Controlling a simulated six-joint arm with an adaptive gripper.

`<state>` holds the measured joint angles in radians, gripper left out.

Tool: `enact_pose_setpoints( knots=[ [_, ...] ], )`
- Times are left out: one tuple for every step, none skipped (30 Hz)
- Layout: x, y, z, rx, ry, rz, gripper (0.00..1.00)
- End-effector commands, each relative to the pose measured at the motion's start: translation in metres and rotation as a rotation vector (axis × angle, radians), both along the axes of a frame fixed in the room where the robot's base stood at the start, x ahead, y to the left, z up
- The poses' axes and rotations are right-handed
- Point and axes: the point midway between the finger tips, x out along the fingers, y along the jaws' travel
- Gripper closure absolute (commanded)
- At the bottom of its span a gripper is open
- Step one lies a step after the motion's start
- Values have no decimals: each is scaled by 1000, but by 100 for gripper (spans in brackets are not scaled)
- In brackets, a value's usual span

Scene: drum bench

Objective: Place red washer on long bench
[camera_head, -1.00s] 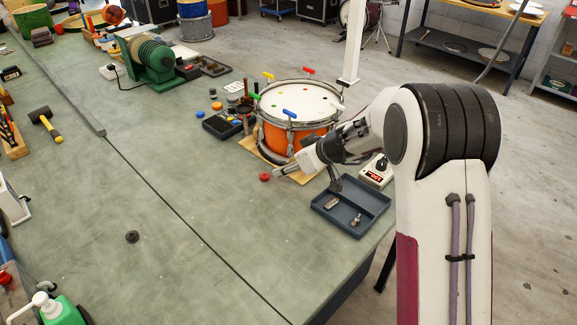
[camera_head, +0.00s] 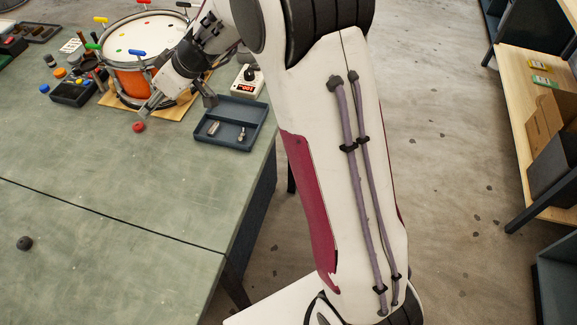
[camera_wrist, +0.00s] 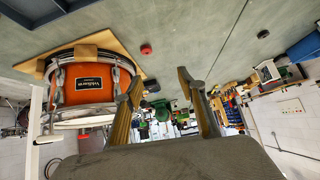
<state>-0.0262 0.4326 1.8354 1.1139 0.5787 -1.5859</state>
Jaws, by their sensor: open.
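A small red washer (camera_head: 138,126) lies on the green top of the long bench (camera_head: 110,190), just in front of the orange drum. It also shows in the wrist view (camera_wrist: 146,48) as a red disc on the bench. My gripper (camera_head: 147,111) is close beside and above the washer, apart from it. Its two fingers (camera_wrist: 160,80) are spread with nothing between them in the wrist view. The arm hides part of the drum.
The orange drum (camera_head: 133,82) stands on a wooden board behind the washer. A dark tray (camera_head: 256,125) with small metal parts and a meter box (camera_head: 247,82) are to the right. The bench front is largely clear.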

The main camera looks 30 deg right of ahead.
Motion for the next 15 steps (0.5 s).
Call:
enact_pose_setpoints(
  knots=[
    [-10,-1,11,1,5,-6,60],
    [-15,-2,17,2,11,-10,60],
    [-23,-3,23,3,21,-17,60],
    [-29,-3,28,3,27,-19,60],
    [-35,-4,32,5,32,-24,60],
    [-43,-5,38,4,42,-30,60],
    [-49,-6,42,4,48,-36,60],
    [-55,-7,46,4,55,-42,60],
    [-63,-9,51,3,64,-49,60],
    [-69,-10,56,3,71,-55,60],
    [-75,-11,59,1,77,-60,60],
    [-84,-13,63,0,86,-69,60],
    [-90,-14,67,-2,91,-76,60],
    [-96,-16,70,-4,98,-82,60],
    [-105,-18,74,-5,107,-92,60]
  ],
)
